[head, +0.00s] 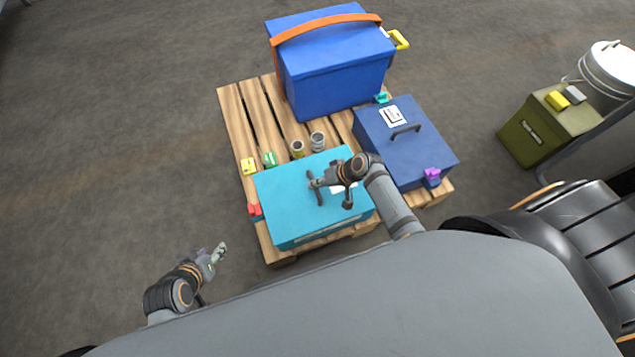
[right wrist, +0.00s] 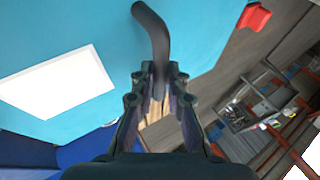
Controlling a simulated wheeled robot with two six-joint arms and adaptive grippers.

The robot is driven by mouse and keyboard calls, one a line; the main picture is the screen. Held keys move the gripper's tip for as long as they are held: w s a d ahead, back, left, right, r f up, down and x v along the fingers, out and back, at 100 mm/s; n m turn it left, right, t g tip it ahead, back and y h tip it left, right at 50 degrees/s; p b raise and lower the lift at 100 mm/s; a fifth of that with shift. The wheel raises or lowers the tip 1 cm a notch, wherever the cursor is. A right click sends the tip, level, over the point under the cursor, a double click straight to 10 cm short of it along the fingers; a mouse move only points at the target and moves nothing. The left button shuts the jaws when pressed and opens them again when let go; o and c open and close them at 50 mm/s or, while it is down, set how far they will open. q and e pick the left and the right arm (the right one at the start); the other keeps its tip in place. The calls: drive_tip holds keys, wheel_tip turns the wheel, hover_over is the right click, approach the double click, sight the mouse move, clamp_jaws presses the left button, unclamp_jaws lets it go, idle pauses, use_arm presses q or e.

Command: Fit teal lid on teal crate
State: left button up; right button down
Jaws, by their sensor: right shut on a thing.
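The teal lid (head: 290,187) lies over the teal crate (head: 322,238) on the pallet. I cannot tell whether it is fully seated. It has a dark bar handle (right wrist: 152,35) and a white label (right wrist: 58,82). My right gripper (head: 316,184) is above the lid and shut on its handle; in the right wrist view the handle runs between the fingers (right wrist: 160,88). The gripper and forearm hide part of the lid's right side. My left gripper (head: 220,252) is empty, low at the left, away from the pallet; its finger opening is unclear.
The wooden pallet (head: 230,108) also carries a large blue box (head: 335,85) with an orange strap, a blue lidded box (head: 400,160) and several small cans and blocks. A red clip (head: 254,210) is at the crate's left side. An olive box (head: 535,130) stands at right.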

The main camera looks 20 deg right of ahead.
drive_tip(key=shift+f, duration=0.2)
drive_tip(key=c, duration=1.3)
unclamp_jaws()
drive_tip(key=v, duration=1.2)
